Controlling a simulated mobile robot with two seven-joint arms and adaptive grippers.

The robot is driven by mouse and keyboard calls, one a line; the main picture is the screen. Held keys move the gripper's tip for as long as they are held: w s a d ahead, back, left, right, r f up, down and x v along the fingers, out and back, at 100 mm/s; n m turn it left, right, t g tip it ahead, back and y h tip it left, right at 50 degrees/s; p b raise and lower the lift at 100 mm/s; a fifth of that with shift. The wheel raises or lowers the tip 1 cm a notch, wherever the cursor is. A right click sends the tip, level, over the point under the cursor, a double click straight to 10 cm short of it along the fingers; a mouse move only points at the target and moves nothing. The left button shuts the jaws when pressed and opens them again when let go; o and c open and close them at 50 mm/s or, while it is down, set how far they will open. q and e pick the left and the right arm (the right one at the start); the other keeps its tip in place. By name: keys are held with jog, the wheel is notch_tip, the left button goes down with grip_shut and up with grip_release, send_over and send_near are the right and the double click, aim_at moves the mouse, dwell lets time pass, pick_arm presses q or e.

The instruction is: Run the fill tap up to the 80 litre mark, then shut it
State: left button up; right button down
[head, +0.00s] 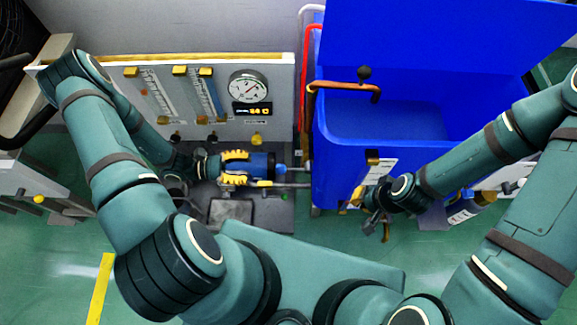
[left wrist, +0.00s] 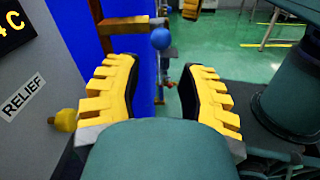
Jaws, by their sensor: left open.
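The copper fill tap (head: 345,87), with a dark round knob (head: 364,73), reaches over the left rim of the open blue tank (head: 325,160). A pale upright strip (head: 374,180) is on the tank's front; its marks are too small to read. My left gripper (head: 237,167) is open and empty, its yellow fingers left of the tank in front of the gauge panel. In the left wrist view a blue ball (left wrist: 161,38) shows ahead, beyond the open fingers (left wrist: 160,92). My right gripper (head: 372,212) is low by the tank's front; its fingers are too small to judge. The water level cannot be made out.
The gauge panel (head: 115,90) carries flow tubes, a round dial (head: 248,87) and yellow knobs. A blue cylinder (head: 262,165) and pipes lie low between panel and tank. In the left wrist view a yellow knob (left wrist: 66,120) stands close to the left finger.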

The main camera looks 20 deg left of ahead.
aim_at(287, 169)
pick_arm(q)
jog(key=b+x, duration=0.1)
jog(key=x, duration=1.1)
jog(key=shift+d, duration=0.4)
grip_shut()
